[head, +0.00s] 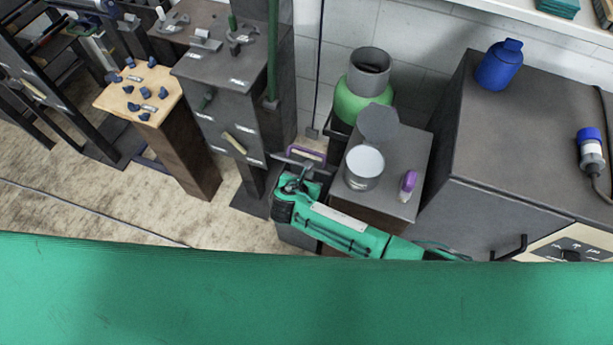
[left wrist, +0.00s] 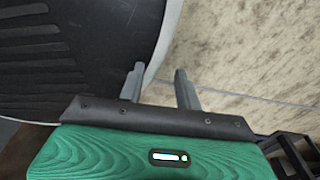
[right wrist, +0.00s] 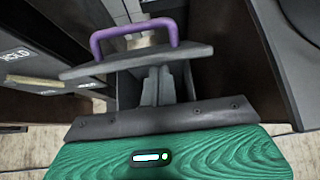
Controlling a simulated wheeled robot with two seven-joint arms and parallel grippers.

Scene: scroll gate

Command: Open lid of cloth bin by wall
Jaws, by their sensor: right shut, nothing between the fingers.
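The cloth bin (head: 300,237) is a dark grey box on the floor by the wall, partly hidden under my right arm. Its grey lid (right wrist: 135,62) has a purple handle (right wrist: 133,33), which also shows in the head view (head: 305,153). The lid looks tilted up; its exact angle is unclear. My right gripper (right wrist: 158,75) is shut and empty. Its fingertips are at the near side of the lid, below the handle; I cannot tell if they touch. My left gripper (left wrist: 160,78) is open and empty, away from the bin, and out of the head view.
Right of the bin, a low cabinet (head: 405,150) holds an open tin (head: 364,167) and a purple-capped item (head: 408,184). A green gas bottle (head: 362,95) stands behind. A green surface (head: 300,295) crosses the foreground.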

